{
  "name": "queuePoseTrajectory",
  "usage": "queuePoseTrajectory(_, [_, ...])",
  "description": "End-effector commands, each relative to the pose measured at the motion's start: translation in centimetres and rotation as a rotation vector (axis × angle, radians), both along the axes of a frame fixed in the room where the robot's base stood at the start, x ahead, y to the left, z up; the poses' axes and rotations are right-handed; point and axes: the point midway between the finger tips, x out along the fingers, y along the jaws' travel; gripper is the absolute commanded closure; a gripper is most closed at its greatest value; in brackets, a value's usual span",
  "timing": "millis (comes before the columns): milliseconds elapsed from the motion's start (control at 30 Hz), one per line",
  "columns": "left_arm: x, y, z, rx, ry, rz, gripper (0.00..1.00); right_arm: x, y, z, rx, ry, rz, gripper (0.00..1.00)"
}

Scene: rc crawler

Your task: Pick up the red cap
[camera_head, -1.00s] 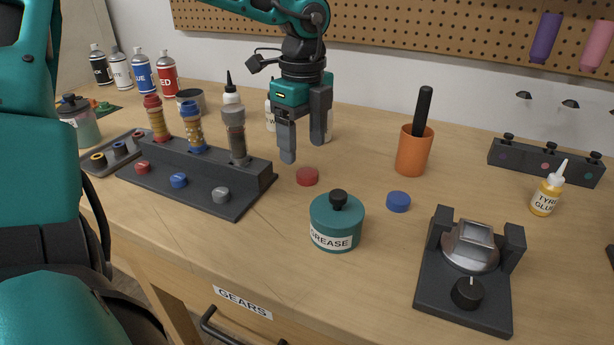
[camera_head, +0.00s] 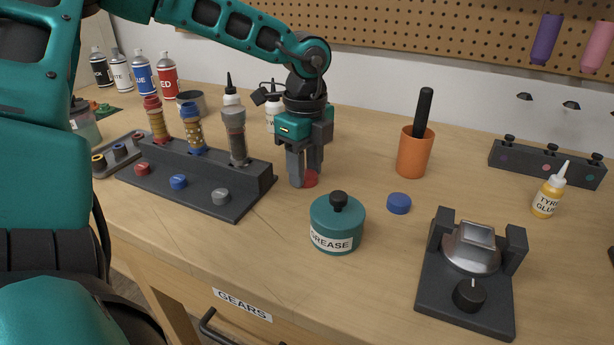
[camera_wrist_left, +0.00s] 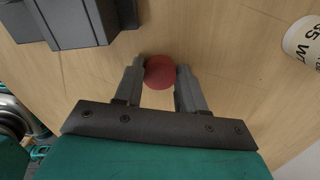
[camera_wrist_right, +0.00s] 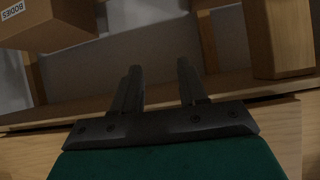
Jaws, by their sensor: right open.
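The red cap (camera_head: 310,179) sits on the workbench behind the teal grease tin, partly hidden by my left gripper's fingers. My left gripper (camera_head: 305,182) points down at it, with one finger on each side. In the left wrist view the red cap (camera_wrist_left: 159,72) lies between the fingertips (camera_wrist_left: 160,73), which appear to touch both its sides. The cap looks to be still at table height. My right gripper (camera_wrist_right: 157,75) shows only in the right wrist view; it is open and empty, away from the bench top.
The grease tin (camera_head: 337,224) stands just in front of the cap. The dark shock-absorber stand (camera_head: 205,180) is close on the left. A blue cap (camera_head: 398,203) and an orange cup (camera_head: 414,153) are to the right. A white bottle (camera_wrist_left: 304,42) is near the left gripper.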

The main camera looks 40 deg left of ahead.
Motion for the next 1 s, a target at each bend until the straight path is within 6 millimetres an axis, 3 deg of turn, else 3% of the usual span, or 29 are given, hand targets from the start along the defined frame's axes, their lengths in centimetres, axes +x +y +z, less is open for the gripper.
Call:
queuePoseTrajectory(300, [0.0, 0.0, 0.0, 0.000, 0.000, 0.000, 0.89, 0.0, 0.0, 0.0, -0.001, 0.000, 0.001, 0.57])
queuePoseTrajectory(667, [0.0, 0.0, 0.8, 0.002, -0.002, 0.000, 0.89, 0.0, -0.2, 0.0, -0.007, 0.000, 0.003, 0.57])
queuePoseTrajectory(867, [0.1, 0.0, 3.6, 0.002, -0.005, 0.000, 0.89, 0.0, -0.2, 0.4, -0.008, 0.001, 0.004, 0.57])
queuePoseTrajectory(1000, [0.1, 0.0, 7.0, 0.003, -0.007, 0.001, 0.89, 0.0, -0.2, 0.8, -0.006, 0.001, 0.004, 0.57])
